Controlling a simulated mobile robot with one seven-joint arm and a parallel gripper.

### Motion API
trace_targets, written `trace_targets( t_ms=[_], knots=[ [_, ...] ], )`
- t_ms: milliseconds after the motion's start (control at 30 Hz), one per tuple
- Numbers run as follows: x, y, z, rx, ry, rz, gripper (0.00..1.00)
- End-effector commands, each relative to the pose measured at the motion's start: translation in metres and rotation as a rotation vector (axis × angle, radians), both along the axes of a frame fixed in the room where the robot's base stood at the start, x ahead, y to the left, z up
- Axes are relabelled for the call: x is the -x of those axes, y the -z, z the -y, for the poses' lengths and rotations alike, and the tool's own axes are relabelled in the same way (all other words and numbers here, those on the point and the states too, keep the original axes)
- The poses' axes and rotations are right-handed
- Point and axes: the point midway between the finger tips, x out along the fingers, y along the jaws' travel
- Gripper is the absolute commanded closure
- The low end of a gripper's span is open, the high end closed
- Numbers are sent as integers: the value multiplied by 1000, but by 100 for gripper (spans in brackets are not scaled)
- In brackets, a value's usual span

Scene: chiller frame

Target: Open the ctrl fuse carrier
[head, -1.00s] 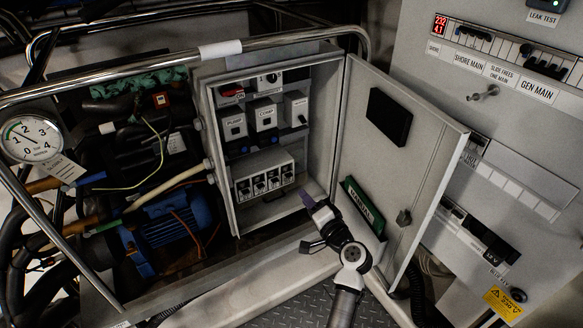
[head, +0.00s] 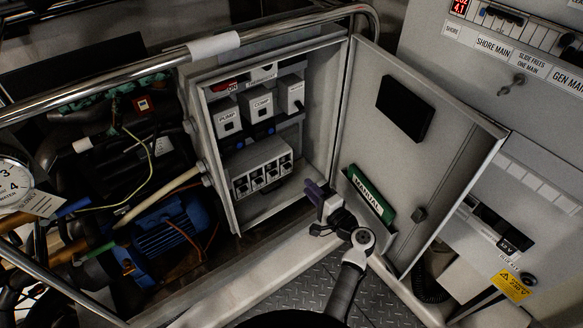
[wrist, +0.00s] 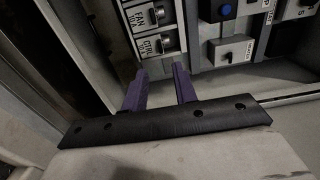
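The fuse block (head: 262,170) is a pale box with a row of several dark-faced fuse carriers, low inside the open cabinet. In the wrist view the ctrl fuse carrier (wrist: 160,44), labelled CTRL, is at the lower end of the row, below the one labelled FAN (wrist: 153,16). It appears to sit in line with its neighbour. My gripper (wrist: 160,70) has two purple fingers apart with nothing between them, just below the ctrl carrier in that view and apart from it. In the head view my gripper (head: 316,191) is at the cabinet's lower front edge, right of the block.
The cabinet door (head: 410,140) stands open on the right, with a green manual (head: 370,196) in its holder. Relays marked PUMP (head: 227,119) and COMP (head: 257,103) sit above the block. A metal rail (head: 120,62) crosses the upper left. The cabinet floor before the block is clear.

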Motion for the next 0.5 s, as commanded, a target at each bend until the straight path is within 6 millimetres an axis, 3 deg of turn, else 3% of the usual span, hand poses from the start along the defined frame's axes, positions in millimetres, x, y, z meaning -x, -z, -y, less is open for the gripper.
trace_targets(
  t_ms=[200, 500],
  knots=[
    [-40, -4, -30, -2, -4, 0, 72],
    [-72, -2, -53, 0, -1, 0, 72]
  ],
)
